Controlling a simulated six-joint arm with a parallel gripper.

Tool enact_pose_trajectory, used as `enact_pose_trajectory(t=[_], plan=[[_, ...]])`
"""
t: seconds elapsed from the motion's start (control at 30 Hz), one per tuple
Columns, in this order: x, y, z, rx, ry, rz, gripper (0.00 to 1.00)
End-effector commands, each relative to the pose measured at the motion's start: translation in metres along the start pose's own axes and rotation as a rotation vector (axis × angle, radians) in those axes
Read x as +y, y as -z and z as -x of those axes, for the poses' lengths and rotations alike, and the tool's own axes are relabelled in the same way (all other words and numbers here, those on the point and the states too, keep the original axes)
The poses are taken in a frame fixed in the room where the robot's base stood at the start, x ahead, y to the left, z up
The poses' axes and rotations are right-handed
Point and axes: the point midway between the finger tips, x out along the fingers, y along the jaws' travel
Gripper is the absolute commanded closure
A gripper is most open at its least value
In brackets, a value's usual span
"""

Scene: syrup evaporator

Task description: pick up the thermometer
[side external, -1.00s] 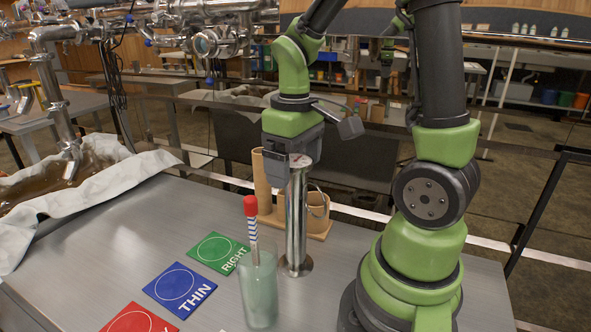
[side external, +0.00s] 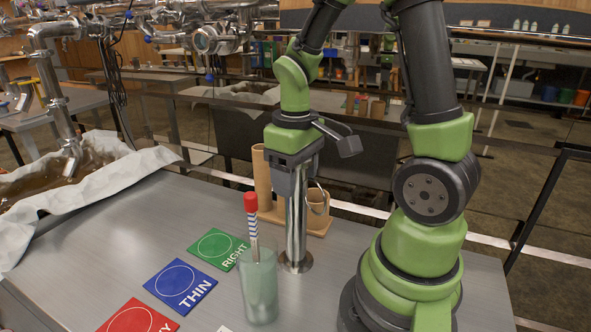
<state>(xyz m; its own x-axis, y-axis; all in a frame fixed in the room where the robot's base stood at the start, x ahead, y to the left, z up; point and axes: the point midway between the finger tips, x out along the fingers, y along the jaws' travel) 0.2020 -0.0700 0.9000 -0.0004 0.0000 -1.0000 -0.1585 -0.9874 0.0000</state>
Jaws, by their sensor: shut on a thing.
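A tall steel cylinder (side external: 296,225) with a round foot stands upright on the metal table. My gripper (side external: 291,182) is at its upper end, pointing down, and is shut on it. The cylinder's top is hidden by the gripper, along with the pale round face, perhaps a dial, that showed there before. A red-capped striped stick (side external: 251,217) leans in a greenish glass (side external: 260,292), in front and to the left of the cylinder. I cannot tell for sure which item is the thermometer.
A wooden stand (side external: 314,226) with a tall tube and a short cup is close behind the cylinder. Green (side external: 216,248), blue (side external: 179,285) and red (side external: 134,318) cards lie to the left. A pan with pale cloth (side external: 95,188) is at the far left.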

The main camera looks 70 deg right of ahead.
Motion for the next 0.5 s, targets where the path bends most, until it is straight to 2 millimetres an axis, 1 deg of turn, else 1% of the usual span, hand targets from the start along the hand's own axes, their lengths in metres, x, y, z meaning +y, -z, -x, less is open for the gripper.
enact_pose_trajectory(t=[0.17, 0.27, 0.37, 0.5], plan=[[0.000, 0.001, 0.006, 0.003, -0.001, 0.001, 0.58], [0.000, 0.001, 0.016, 0.005, -0.001, 0.000, 0.58], [0.000, 0.001, 0.030, 0.008, -0.002, 0.001, 0.58], [0.000, 0.001, 0.057, 0.011, -0.002, -0.001, 0.58]])
